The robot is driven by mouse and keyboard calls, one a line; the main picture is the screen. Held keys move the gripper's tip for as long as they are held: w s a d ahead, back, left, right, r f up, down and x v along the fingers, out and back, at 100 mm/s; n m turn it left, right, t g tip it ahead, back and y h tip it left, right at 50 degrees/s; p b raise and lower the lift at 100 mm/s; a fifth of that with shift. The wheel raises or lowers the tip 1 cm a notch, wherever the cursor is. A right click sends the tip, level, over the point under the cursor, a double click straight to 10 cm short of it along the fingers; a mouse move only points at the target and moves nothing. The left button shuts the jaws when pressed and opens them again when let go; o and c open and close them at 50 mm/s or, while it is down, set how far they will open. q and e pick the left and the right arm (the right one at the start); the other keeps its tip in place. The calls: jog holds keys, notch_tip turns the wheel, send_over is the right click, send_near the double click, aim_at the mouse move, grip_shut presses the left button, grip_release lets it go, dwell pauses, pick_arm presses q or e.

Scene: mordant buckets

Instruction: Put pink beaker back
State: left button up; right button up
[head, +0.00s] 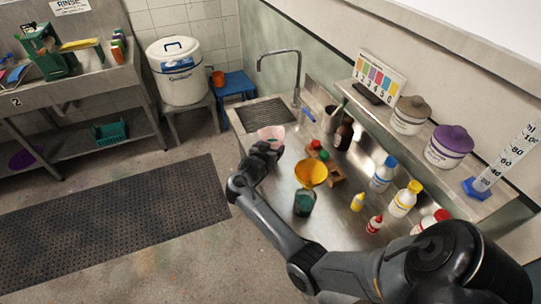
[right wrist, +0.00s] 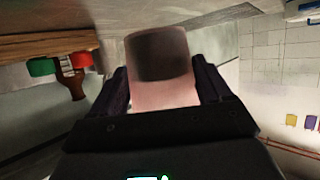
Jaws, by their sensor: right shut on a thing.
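The pink beaker (head: 271,133) is a small translucent pink cup in the head view. It also shows in the right wrist view (right wrist: 165,95) between the two dark fingers. My right gripper (head: 262,152) is shut on the pink beaker at the left front edge of the steel counter, near the sink. In the right wrist view the right gripper (right wrist: 160,95) has one finger on each side of the beaker. I cannot tell whether the beaker touches the counter. My left gripper is not in view.
A tap (head: 297,80) arches over the sink. Several bottles, including a blue-capped one (head: 383,175), stand further right. A blue stool (head: 235,84) stands behind the counter's left end.

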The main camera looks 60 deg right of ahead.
jog(key=shift+f, duration=1.85)
jog(key=shift+f+b, duration=0.1)
jog(key=shift+b, duration=0.25)
